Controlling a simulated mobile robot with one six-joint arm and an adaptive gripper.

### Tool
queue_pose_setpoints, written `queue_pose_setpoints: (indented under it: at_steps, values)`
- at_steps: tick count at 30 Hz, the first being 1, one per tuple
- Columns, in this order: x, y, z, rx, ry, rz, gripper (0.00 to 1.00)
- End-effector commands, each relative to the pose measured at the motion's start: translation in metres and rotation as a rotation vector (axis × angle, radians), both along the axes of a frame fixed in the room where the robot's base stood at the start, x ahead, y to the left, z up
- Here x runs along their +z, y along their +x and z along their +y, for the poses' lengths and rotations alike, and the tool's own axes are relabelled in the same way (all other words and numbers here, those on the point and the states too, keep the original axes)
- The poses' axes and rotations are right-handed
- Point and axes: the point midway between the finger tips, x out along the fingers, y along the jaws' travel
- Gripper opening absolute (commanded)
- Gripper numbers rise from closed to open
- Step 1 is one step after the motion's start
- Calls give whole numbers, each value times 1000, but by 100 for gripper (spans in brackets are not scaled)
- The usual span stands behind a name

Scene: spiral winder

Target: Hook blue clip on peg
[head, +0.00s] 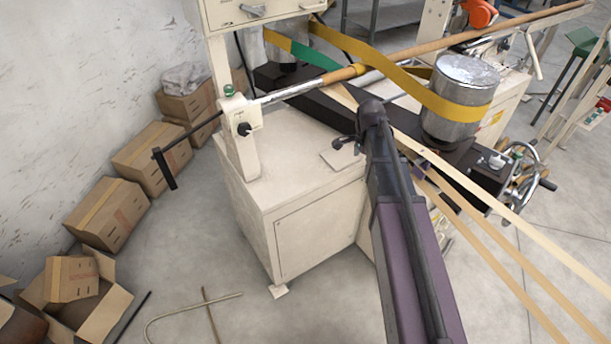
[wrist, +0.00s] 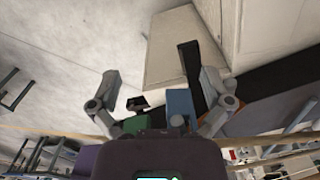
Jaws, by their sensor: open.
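My gripper (wrist: 161,78) is open in the wrist view, with its two grey fingers spread wide. A small blue block (wrist: 180,106), possibly the blue clip, shows between the fingers, nearer the right one. The fingers are apart from each other, and I cannot tell how far the blue block is from them. In the head view my arm reaches toward the cream winder (head: 300,212); the gripper's end is small and dark beside the cabinet top, mostly hidden by the arm. I cannot make out the peg or the blue clip in the head view.
A green block (wrist: 135,124) and a dark upright bar (wrist: 190,62) are near the fingers. A metal drum (head: 463,90) with a yellow belt and several pale strips lie to the right of my arm. Cardboard boxes (head: 105,213) line the wall; floor at lower left is partly free.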

Motion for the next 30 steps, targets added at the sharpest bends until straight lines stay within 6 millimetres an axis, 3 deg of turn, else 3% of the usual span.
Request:
queue_pose_setpoints:
  at_steps: [2,30]
  values:
    - [2,-9,10,3,0,0,99]
    - [-31,-27,137,200,0,0,99]
